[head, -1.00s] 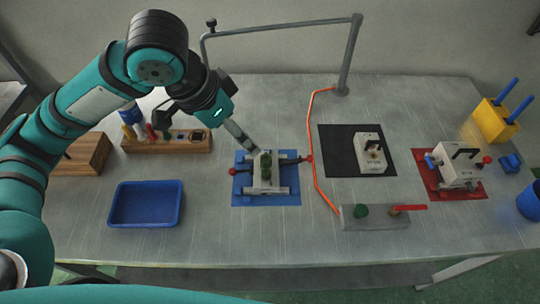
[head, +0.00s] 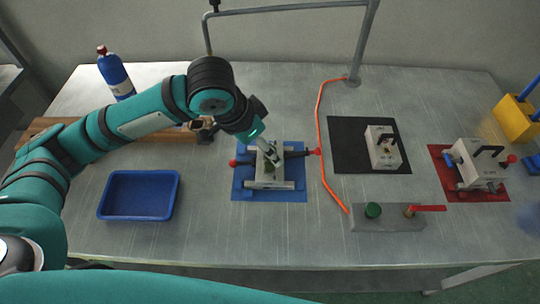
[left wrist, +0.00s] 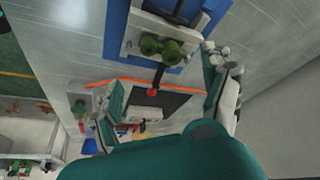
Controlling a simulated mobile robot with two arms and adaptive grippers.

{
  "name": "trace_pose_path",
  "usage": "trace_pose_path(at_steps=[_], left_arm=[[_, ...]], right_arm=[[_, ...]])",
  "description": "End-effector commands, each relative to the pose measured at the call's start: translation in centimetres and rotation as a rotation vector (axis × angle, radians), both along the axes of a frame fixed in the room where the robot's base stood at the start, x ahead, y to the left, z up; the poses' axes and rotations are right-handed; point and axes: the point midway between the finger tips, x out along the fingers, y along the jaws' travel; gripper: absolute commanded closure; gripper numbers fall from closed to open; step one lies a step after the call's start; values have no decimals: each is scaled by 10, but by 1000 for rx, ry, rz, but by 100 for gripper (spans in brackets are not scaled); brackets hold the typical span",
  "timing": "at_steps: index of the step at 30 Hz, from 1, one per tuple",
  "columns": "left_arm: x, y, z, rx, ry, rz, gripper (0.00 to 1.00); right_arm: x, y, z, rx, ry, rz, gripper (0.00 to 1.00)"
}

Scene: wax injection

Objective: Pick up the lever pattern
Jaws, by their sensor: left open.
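The lever pattern appears to be the green piece (left wrist: 168,47) with rounded ends, lying on the pale mould block (left wrist: 133,46) in the left wrist view. In the head view the green piece (head: 267,172) is partly covered by my gripper. The mould (head: 285,185) sits on a blue mat (head: 242,192). My left gripper (head: 268,150) is at the mould's back edge, close to the green piece. In the left wrist view my left gripper (left wrist: 163,66) is open, its fingers wide apart, with nothing between them. I cannot tell whether it touches the piece. My right gripper is out of view.
An empty blue tray (head: 140,195) stands left of the mat. An orange hose (head: 319,130) runs right of it. A grey valve block (head: 388,217), a black mat (head: 345,135) with a white mould and a red mat (head: 440,160) lie further right. A bottle (head: 115,75) stands behind my arm.

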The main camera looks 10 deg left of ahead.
Motion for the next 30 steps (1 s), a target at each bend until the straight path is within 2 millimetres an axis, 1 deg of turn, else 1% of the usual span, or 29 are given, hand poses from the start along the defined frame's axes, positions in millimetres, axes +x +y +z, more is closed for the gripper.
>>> trace_pose_path(at_steps=[1, 3, 8, 10, 14, 15, 18, 21, 26, 27, 30], left_arm=[[2, -2, -7, 0, 4, 1, 18], [4, -4, -14, 0, 1, 0, 18], [8, -5, -21, 1, 1, 0, 18], [12, -8, -28, 0, 2, 1, 18], [22, -12, -45, 2, 4, 1, 18], [24, -13, -51, 0, 4, 0, 18], [27, -16, -60, 0, 1, 0, 18], [28, -17, -64, 0, 0, -1, 18], [28, -17, -65, 0, 0, -1, 18], [28, -17, -65, 0, 0, -1, 20], [28, -17, -64, 0, 0, -1, 33]], right_arm=[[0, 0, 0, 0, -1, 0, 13], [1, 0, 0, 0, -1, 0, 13], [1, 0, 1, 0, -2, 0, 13], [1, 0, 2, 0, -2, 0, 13], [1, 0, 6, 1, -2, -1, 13], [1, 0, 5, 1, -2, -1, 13], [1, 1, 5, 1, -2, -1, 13], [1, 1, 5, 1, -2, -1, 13], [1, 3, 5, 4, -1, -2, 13], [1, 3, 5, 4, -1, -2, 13], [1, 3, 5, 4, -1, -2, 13]])
